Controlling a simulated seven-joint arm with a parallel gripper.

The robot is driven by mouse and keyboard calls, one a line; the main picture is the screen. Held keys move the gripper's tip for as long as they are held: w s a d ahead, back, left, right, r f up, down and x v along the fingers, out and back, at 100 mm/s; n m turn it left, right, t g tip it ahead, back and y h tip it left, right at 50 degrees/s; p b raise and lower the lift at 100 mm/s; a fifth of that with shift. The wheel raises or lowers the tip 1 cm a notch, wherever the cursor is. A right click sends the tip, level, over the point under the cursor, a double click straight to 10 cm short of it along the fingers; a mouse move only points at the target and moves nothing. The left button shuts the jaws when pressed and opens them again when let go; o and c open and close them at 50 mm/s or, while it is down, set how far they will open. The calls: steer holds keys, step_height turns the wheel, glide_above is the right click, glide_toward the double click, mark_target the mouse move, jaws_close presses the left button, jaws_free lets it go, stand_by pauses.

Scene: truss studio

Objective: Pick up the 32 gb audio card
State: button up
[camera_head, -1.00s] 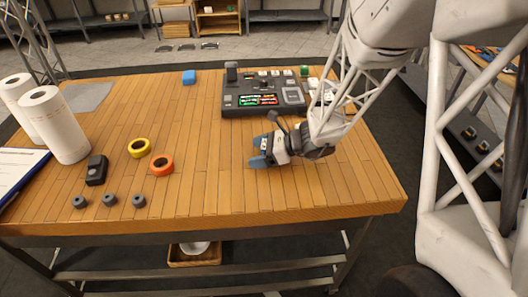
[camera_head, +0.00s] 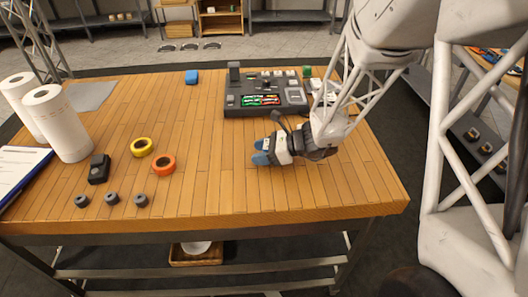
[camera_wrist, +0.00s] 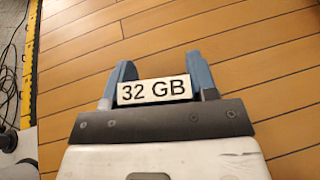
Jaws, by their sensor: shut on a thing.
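The 32 GB audio card (camera_wrist: 154,90) shows in the wrist view as a white label with black "32 GB" lettering. It sits between the two blue fingers of my gripper (camera_wrist: 160,78), which are shut on it. In the head view my gripper (camera_head: 262,152) is low over the right middle of the wooden table, in front of the dark mixer. The card itself cannot be made out in the head view.
A dark mixer (camera_head: 265,95) with lit screens stands behind my gripper. The table between is clear.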

steer(key=shift+r, duration=0.1)
steer(key=shift+r, duration=0.75)
step_height(320, 180, up, 2)
steer(key=shift+r, duration=0.1)
steer(key=s+d, duration=0.1)
steer(key=s, duration=0.4)
steer(key=s+d, duration=0.1)
steer(key=s, duration=0.4)
steer(key=s+d+r, duration=0.1)
steer(key=s, duration=0.4)
steer(key=shift+s+d, duration=0.25)
steer(key=shift+d, duration=0.15)
